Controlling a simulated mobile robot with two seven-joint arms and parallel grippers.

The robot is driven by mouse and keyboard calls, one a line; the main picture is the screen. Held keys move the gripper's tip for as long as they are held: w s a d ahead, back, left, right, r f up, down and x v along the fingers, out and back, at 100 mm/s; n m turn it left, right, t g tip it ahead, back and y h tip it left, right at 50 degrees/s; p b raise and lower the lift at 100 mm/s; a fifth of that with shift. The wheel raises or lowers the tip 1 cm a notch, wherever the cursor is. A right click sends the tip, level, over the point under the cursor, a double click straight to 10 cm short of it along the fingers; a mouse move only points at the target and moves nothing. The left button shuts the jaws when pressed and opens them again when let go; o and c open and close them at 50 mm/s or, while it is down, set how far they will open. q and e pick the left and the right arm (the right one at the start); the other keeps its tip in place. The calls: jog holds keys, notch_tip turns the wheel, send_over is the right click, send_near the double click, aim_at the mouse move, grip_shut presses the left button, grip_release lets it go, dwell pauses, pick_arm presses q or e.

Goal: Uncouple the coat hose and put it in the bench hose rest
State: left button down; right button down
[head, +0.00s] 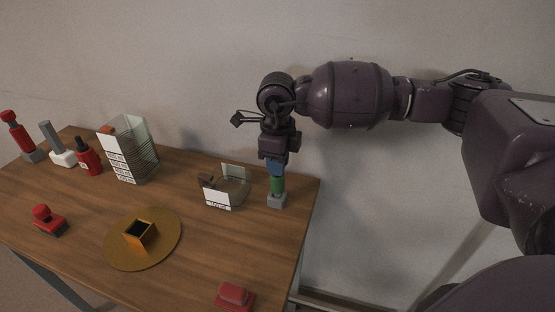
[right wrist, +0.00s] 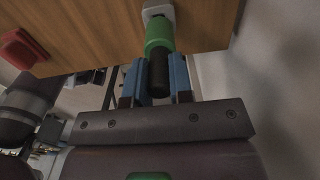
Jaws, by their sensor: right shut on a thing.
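My right gripper (head: 275,167) is at the bench's right end, pointing down, with blue fingers. It is shut on a green hose end with a black grip; the green part (head: 277,184) shows below the fingers. In the right wrist view the black grip (right wrist: 159,76) lies between the fingers and the green collar (right wrist: 158,36) meets a pale grey block (right wrist: 157,10). In the head view this grey block (head: 277,200) stands on the bench under the green part, which looks upright in it. No label shows which one is the coat hose. My left gripper is not in view.
On the wooden bench (head: 80,237) stand a low clear tank (head: 234,188), a tall clear tank (head: 128,152), a gold disc (head: 118,258) with a square box, and red pieces (head: 235,295). Red and grey upright pieces (head: 48,132) stand far left. A wall is close behind.

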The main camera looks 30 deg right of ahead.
jog(key=shift+f, duration=0.75)
jog(key=c, duration=1)
grip_release()
jog(key=shift+o, duration=0.4)
